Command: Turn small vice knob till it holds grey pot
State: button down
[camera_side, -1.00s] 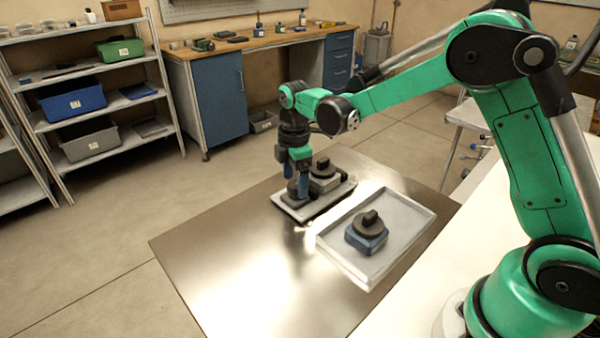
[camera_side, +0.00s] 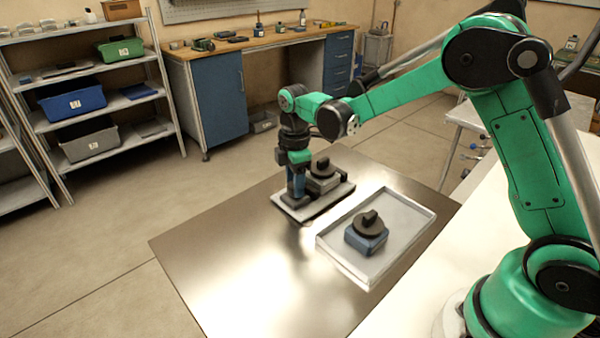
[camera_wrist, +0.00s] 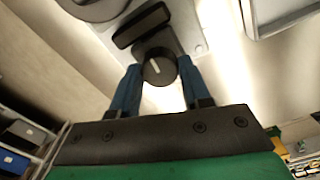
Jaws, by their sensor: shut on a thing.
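My gripper (camera_wrist: 156,90) has its two blue fingers on either side of the small vice knob (camera_wrist: 158,70), a dark round knob with a white line, and is shut on it. In the side view my gripper (camera_side: 297,194) points down at the near left part of the vice's pale base plate (camera_side: 322,207). The grey pot (camera_side: 322,182), a grey block with a dark round dial, sits on that plate just right of my fingers. In the wrist view a dark jaw bar (camera_wrist: 141,25) lies between the knob and the pot's dial (camera_wrist: 92,6). Jaw contact with the pot is unclear.
A pale shallow tray (camera_side: 420,221) holds a blue pot (camera_side: 364,243) with a dark dial, right of the vice. The metal table top (camera_side: 235,270) is clear at the front left. Shelves and a workbench stand far behind.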

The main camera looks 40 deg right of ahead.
jog(key=m, duration=0.4)
jog(key=shift+m, duration=0.4)
jog(key=m, duration=0.5)
jog(key=shift+m, duration=0.3)
jog(key=m, duration=1)
jog(key=shift+c, duration=2.1)
grip_release()
jog(key=shift+r, duration=2.8)
